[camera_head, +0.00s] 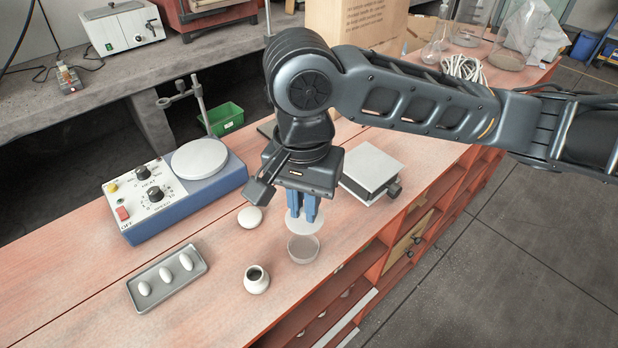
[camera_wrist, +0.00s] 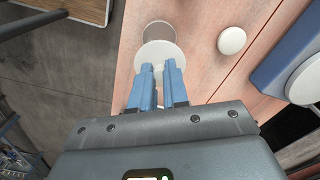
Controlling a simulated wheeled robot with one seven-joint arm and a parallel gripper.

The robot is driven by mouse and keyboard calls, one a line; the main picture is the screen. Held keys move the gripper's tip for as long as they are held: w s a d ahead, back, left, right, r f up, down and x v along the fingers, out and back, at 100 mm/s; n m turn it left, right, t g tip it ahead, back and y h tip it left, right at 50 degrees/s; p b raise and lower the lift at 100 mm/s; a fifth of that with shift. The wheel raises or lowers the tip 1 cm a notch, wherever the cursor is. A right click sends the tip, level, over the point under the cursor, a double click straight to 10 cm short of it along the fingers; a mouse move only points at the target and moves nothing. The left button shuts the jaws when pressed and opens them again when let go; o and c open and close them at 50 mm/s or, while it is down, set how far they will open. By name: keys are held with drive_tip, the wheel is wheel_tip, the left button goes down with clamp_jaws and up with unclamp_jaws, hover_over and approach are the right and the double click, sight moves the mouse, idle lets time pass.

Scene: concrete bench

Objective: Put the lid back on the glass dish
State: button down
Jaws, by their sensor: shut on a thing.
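My gripper (camera_head: 304,213) points down and is shut on a pale round lid (camera_head: 304,225). The lid hangs above the bench, close over the glass dish (camera_head: 303,251). In the head view the dish's open rim and near wall show below the lid. In the wrist view the blue fingers of my gripper (camera_wrist: 159,68) reach onto the lid (camera_wrist: 158,54), and part of the dish (camera_wrist: 158,31) shows beyond it, so the lid looks offset from the dish in this view. The exact gap between lid and rim is hard to judge.
A white round piece (camera_head: 250,217) lies left of the dish. A small white jar (camera_head: 256,280) stands in front. A tray (camera_head: 137,289) of white ovals and a blue hotplate (camera_head: 184,196) are left. A jack platform (camera_head: 371,172) stands behind right. The bench edge is close on the right.

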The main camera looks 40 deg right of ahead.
sight(302, 221)
drive_tip(key=shift+s+a, duration=0.15)
drive_tip(key=shift+a, duration=0.1)
drive_tip(key=shift+a+f, duration=0.15)
drive_tip(key=shift+f, duration=0.05)
wheel_tip(302, 221, down, 4)
drive_tip(key=b, duration=0.5)
drive_tip(key=shift+f, duration=0.1)
drive_tip(key=shift+f+b, duration=0.4)
drive_tip(key=shift+f, duration=0.5)
drive_tip(key=shift+r+p, duration=0.1)
drive_tip(key=shift+p, duration=0.55)
drive_tip(key=shift+f+p, duration=0.2)
drive_tip(key=shift+p, duration=0.25)
idle(1.7)
drive_tip(key=c, duration=0.6)
unclamp_jaws()
drive_tip(key=shift+o, duration=0.2)
drive_tip(key=shift+r, duration=0.1)
